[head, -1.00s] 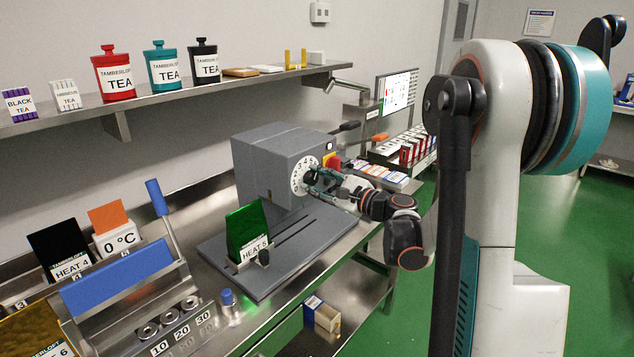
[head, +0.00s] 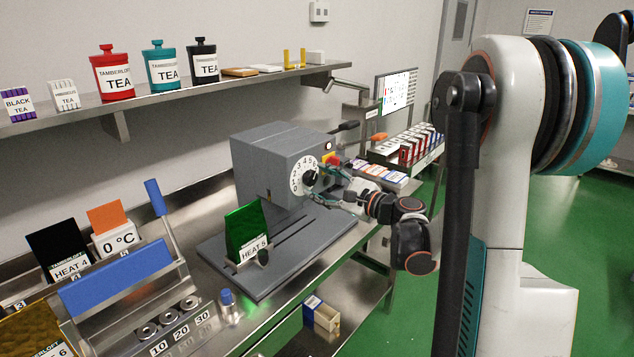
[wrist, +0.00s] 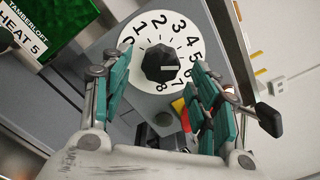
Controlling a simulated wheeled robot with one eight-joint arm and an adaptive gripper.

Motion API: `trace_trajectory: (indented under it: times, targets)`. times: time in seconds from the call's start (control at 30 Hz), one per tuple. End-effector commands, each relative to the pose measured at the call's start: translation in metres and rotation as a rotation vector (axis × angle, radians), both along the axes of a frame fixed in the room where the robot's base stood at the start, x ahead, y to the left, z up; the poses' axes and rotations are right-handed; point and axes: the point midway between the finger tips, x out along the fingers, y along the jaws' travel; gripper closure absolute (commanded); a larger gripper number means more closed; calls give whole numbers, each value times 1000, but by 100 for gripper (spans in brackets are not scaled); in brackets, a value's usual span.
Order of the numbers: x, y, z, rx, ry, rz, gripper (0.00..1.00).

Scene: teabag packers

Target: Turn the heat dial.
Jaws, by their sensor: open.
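The heat dial is a black knob (wrist: 161,63) on a white numbered disc (wrist: 186,36), on the front of a grey machine (head: 275,155). In the head view the knob (head: 310,177) and disc show at the machine's right face. In the head view my gripper (head: 334,180) is just right of the dial.
A green HEAT 5 card (head: 247,230) stands on the machine's base plate. A red button on a yellow plate (head: 331,160) sits beside the dial. A dark-handled lever (head: 345,126) sticks out at the machine's upper right.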

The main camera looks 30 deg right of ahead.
Motion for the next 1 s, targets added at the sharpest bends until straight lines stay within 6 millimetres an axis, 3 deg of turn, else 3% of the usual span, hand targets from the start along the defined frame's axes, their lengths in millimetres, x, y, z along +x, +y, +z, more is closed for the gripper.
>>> trace_trajectory:
  times: [0.3, 0.5, 1.0]
  targets:
    - [-62, -24, 0, 0, 0, -4, 45]
    - [-86, -32, 0, 0, 1, -2, 45]
    - [-93, -34, 0, 0, 1, -1, 45]
